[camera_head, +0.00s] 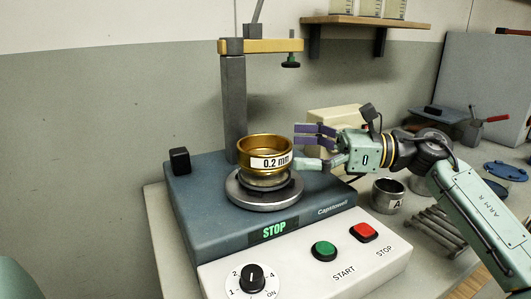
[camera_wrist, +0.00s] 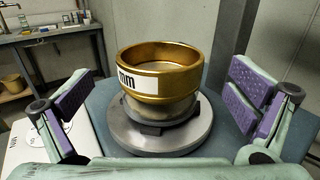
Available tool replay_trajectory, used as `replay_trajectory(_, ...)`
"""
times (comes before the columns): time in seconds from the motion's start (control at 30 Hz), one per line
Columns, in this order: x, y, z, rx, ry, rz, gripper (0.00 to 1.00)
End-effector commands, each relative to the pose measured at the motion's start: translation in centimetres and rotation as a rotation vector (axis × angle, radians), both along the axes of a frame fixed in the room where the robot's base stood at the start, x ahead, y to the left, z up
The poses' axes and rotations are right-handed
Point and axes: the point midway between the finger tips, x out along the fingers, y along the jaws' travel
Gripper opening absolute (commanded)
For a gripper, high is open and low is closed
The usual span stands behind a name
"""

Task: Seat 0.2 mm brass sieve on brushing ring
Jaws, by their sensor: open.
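The brass sieve (camera_head: 264,152) with a white "0.2 mm" label sits upright on top of a stack on the round grey plate (camera_head: 240,199) of the blue machine. In the wrist view the sieve (camera_wrist: 162,70) stands ahead of my gripper, between the lines of its two fingers and clear of both. Below it is a paler ring or pan (camera_wrist: 160,108) on a dark support. I cannot tell which of these is the brushing ring. My gripper (camera_head: 313,146) is open and empty, just right of the sieve. The sieve's underside is hidden.
A steel cup (camera_head: 387,195) marked A and a rack of metal rods (camera_head: 440,232) are at right. Start and stop buttons (camera_head: 324,250) line the front panel.

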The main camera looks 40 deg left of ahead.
Motion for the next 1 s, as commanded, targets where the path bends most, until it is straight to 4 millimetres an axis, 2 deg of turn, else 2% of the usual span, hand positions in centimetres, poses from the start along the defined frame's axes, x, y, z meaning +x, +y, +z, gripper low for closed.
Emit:
replay_trajectory(0.23, -1.2, 1.7, 0.2, -0.002, -0.001, 0.0, 1.0)
replay_trajectory(0.53, -3.5, 5.0, 0.1, -0.001, 0.0, 0.0, 1.0)
replay_trajectory(0.8, -3.6, 5.3, 0.0, 0.001, 0.001, -0.002, 1.0)
replay_trajectory(1.0, -3.6, 5.3, 0.0, 0.001, 0.001, -0.002, 0.87)
